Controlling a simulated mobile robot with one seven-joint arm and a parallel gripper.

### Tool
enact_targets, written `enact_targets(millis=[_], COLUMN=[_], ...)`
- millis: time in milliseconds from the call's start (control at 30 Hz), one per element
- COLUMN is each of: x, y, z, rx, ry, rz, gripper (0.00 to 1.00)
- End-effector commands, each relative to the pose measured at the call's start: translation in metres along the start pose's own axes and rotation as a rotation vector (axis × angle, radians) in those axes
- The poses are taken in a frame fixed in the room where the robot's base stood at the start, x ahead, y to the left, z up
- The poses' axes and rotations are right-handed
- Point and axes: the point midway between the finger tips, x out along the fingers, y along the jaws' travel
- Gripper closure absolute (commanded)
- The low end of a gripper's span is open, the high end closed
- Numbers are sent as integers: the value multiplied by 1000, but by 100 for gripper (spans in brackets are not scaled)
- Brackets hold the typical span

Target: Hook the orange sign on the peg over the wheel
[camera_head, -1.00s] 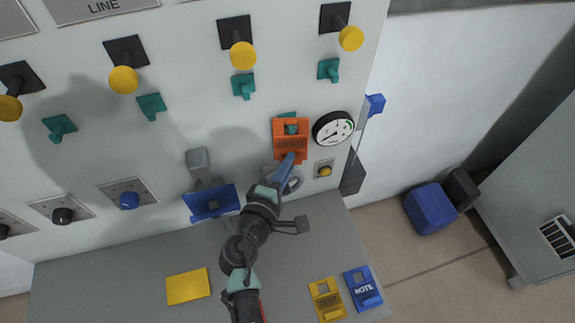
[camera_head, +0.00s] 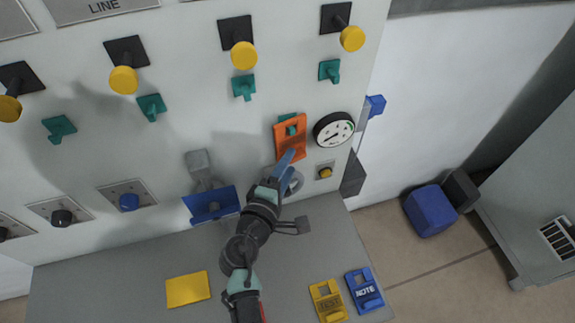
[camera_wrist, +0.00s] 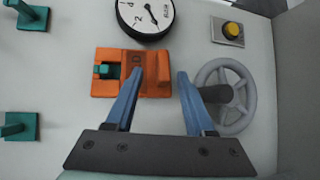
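The orange sign (camera_head: 291,147) is against the panel at the teal peg (camera_head: 291,129) above the grey wheel (camera_head: 295,183). In the wrist view, the tip of the teal peg (camera_wrist: 103,71) shows through the opening of the orange sign (camera_wrist: 120,86). My gripper (camera_wrist: 160,71) is open, with its blue fingers apart. The left finger overlaps the sign's lower part, and the right finger is just past its lower end, in front of the grey wheel (camera_wrist: 252,88). Whether a finger touches the sign cannot be told. My gripper (camera_head: 290,156) is at the sign's lower end in the head view.
A round gauge (camera_head: 333,129) is right of the sign, with a yellow button (camera_head: 325,172) below it. Other teal pegs (camera_head: 243,87) and yellow knobs (camera_head: 243,55) project from the panel. Yellow (camera_head: 328,300) and blue (camera_head: 364,289) signs lie on the grey ledge (camera_head: 130,270).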

Motion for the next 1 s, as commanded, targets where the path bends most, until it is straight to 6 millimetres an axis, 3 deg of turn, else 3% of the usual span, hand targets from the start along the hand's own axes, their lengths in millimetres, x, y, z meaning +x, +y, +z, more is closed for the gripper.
enact_targets(millis=[367, 1000], x=[-9, -117], y=[-1, -2], z=[1, 0], rx=[-3, -1], ry=[0, 1], rz=[2, 0], gripper=[46, 46])
